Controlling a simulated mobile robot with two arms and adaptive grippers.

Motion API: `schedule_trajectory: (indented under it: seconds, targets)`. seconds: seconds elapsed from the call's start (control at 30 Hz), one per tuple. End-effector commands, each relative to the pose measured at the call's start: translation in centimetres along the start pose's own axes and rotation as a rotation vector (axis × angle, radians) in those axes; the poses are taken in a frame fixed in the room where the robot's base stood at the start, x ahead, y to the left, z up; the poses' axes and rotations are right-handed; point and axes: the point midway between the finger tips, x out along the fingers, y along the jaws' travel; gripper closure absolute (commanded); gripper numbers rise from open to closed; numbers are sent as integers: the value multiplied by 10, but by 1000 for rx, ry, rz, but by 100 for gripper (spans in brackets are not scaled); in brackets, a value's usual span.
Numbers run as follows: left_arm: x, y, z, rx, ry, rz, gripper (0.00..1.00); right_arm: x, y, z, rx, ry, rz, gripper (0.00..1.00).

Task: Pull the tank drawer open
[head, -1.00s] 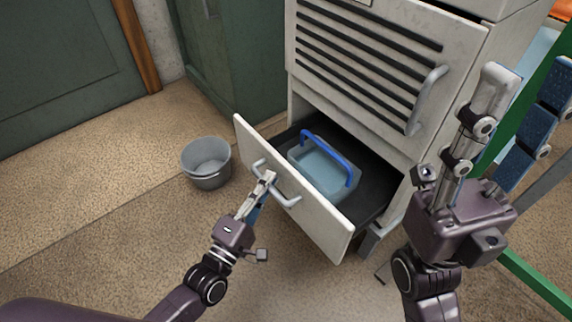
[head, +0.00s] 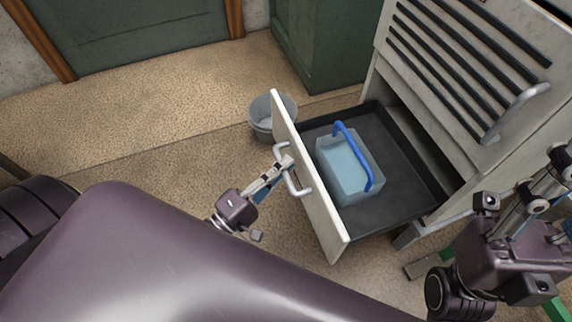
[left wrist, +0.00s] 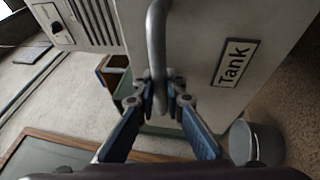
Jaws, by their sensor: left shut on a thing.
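The tank drawer (head: 312,185) is well out of the light grey cabinet, its black tray (head: 400,195) showing. A clear bluish tank (head: 345,170) with a blue handle (head: 352,155) sits inside. My left gripper (head: 283,164) is shut on the drawer's grey bar handle (head: 294,182). In the left wrist view the fingers (left wrist: 160,95) close around the handle (left wrist: 156,40), beside the "Tank" label (left wrist: 233,63). My right gripper shows only in part at the right edge of the head view, and its fingertips are not clear.
A grey bucket (head: 262,122) stands on the floor just behind the drawer front; it also shows in the left wrist view (left wrist: 255,145). The slatted cabinet door (head: 465,60) above is shut. A green cabinet (head: 325,45) stands behind. The carpet at left is clear.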

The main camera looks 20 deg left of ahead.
Motion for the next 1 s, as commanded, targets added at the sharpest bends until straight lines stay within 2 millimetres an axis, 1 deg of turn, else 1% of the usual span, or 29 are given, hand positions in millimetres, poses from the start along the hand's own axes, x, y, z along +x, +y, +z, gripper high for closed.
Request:
schedule_trajectory:
  seconds: [0.1,0.13,0.3,0.53,0.63,0.77,1.0]
  targets:
    - [0,-1,0,0,0,-3,100,0,0,0,0,0,0,60]
    - [0,-1,0,0,0,-3,89,0,0,0,0,0,0,60]
    - [0,-1,0,0,0,-2,71,0,0,0,0,0,0,60]
    - [0,0,0,0,0,-1,71,1,0,0,-1,3,0,60]
    - [-4,-1,0,0,0,-3,71,1,1,-1,-2,5,1,60]
    - [-20,-2,0,0,-1,-6,71,1,0,-1,-1,4,0,60]
    - [-72,-2,1,0,-2,-8,71,0,0,0,-1,2,0,60]
